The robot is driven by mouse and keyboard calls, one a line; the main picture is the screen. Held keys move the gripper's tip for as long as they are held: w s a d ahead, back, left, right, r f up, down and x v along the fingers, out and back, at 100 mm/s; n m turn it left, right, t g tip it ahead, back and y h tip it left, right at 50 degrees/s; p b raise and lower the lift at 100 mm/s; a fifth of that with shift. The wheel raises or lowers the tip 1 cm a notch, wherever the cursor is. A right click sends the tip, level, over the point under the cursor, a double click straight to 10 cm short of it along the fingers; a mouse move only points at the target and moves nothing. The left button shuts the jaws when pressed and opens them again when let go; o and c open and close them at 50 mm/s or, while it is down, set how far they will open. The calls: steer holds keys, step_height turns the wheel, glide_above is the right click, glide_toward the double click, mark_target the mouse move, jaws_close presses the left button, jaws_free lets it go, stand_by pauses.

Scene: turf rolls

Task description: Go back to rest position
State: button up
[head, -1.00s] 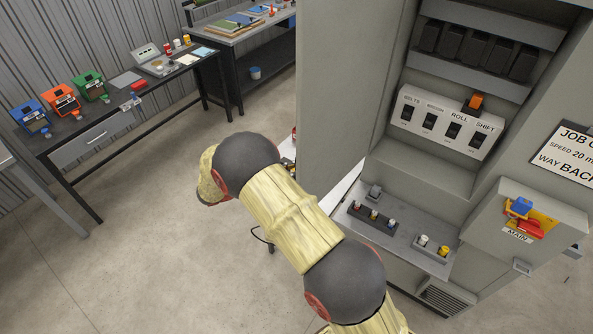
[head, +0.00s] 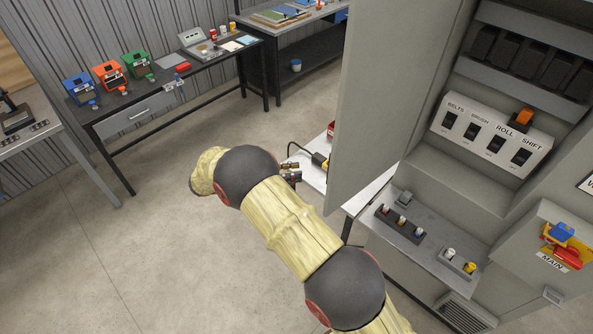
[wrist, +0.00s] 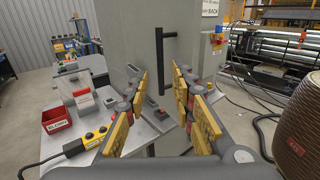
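My gripper (wrist: 163,100) is open in the wrist view, its two yellow-padded fingers well apart with nothing between them. Beyond and between the fingers are a grey cabinet side (wrist: 125,30) and a black vertical handle (wrist: 164,58). In the head view my arm reaches up and left over bare floor, and the fingertips (head: 290,171) show just past the wrist, close to a white table; most of the gripper is hidden behind my arm.
A control cabinet (head: 408,100) with switches stands close on the right, its MAIN switch (head: 567,256) at the edge. The white table (head: 310,176) holds a yellow pendant (wrist: 95,137) and red bin (wrist: 56,119). A dark bench (head: 150,100) stands far left. Floor (head: 150,240) left is clear.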

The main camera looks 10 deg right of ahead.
stand_by(0.4)
steer(key=s+d+f+m+g+y+b, duration=0.2)
steer(key=s+f+m+y, duration=0.2)
steer(key=s+f+y, duration=0.45)
steer(key=s+d+r+m+t+y+b, duration=0.1)
steer(key=s+d+m+t+y+b, duration=0.1)
steer(key=s+b, duration=0.4)
steer(key=s+d+r+m+t+y+b, duration=0.2)
steer(key=s+d+m+y+b, duration=0.2)
steer(key=s+m+b, duration=0.3)
steer(key=s+d+r+m+t+y+b, duration=0.2)
steer(key=s+m+b, duration=0.3)
steer(key=s, duration=0.4)
steer(key=shift+d+r+t+y+b, duration=0.25)
steer(key=shift+d+t+y+b, duration=0.2)
steer(key=shift+t+y+b, duration=0.25)
